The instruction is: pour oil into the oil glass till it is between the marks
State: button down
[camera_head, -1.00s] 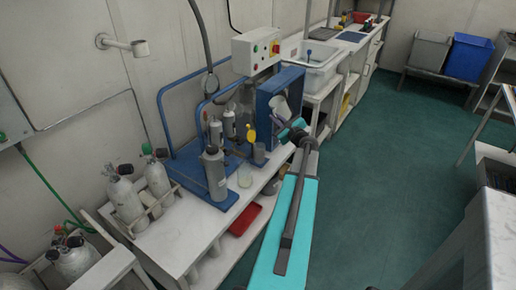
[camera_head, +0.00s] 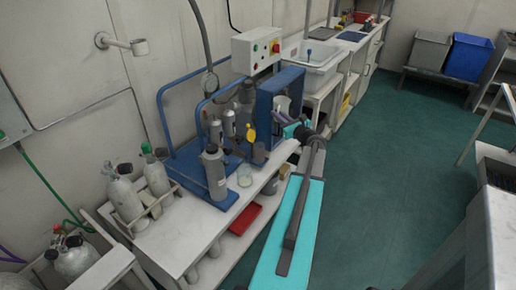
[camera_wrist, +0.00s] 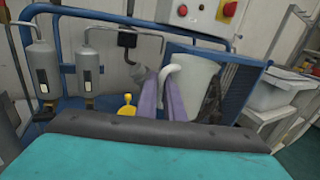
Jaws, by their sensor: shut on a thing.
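My gripper (camera_wrist: 162,98) has purple fingers shut on the handle of a pale jug (camera_wrist: 198,82), held up beside the blue panel. The jug looks roughly upright in the wrist view; its contents are hidden. In the head view the jug (camera_head: 282,104) is partly hidden by my arm. Two grey canisters with small windows (camera_wrist: 43,75) (camera_wrist: 88,75) hang at the left of the wrist view. I cannot tell which of these is the oil glass; no marks or oil level are readable.
A yellow-topped part (camera_wrist: 127,106) stands near the fingers. A blue finned box (camera_wrist: 238,88) is close behind the jug. A grey bottle (camera_head: 214,172) stands at the bench front. A control box (camera_head: 256,50) hangs above. Green floor is clear to the right.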

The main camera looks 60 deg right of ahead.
jog(key=shift+f, duration=0.1)
dwell(0.5)
jog(key=shift+r+p, duration=2.15)
jog(key=shift+r, duration=1.4)
jog(key=shift+s+f, duration=0.1)
